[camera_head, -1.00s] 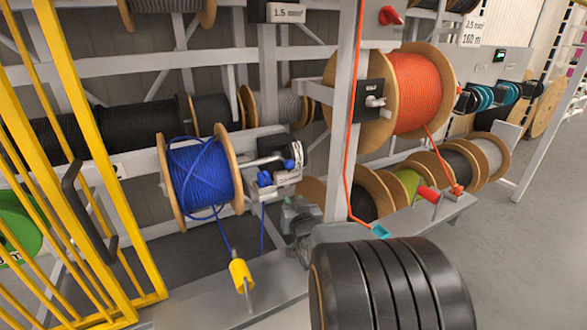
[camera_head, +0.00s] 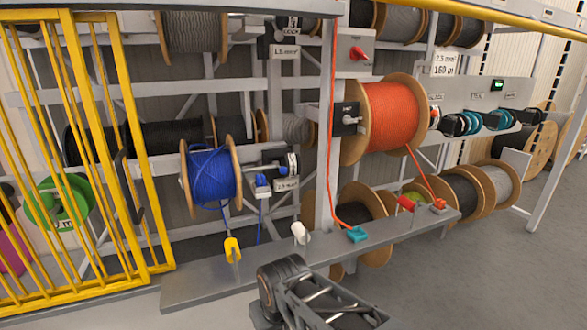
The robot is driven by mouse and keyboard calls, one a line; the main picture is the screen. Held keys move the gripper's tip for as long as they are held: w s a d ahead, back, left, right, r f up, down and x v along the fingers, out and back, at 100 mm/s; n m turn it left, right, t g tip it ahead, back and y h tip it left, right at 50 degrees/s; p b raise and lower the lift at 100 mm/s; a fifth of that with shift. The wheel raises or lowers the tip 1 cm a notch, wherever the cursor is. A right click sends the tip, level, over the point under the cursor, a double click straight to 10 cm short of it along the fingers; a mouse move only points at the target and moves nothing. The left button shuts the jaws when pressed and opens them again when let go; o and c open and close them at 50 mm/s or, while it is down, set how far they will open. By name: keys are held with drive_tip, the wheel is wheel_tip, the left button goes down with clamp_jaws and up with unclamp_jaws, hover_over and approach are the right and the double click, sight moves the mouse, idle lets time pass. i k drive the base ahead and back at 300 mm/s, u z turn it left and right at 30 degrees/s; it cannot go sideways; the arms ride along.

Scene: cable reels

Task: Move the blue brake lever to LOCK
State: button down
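My gripper's fingers do not show clearly.
A grey bench (camera_head: 200,287) runs below the reels, bearing a yellow guide (camera_head: 232,250), a white piece (camera_head: 299,232) and a teal piece (camera_head: 357,235). Yellow bars (camera_head: 140,150) stand at left. The right floor is clear.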

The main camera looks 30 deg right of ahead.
sight(282, 170)
drive_tip(key=k, duration=0.2)
drive_tip(key=z, duration=1.65)
drive_tip(key=i, duration=0.9)
drive_tip(key=u, duration=1.5)
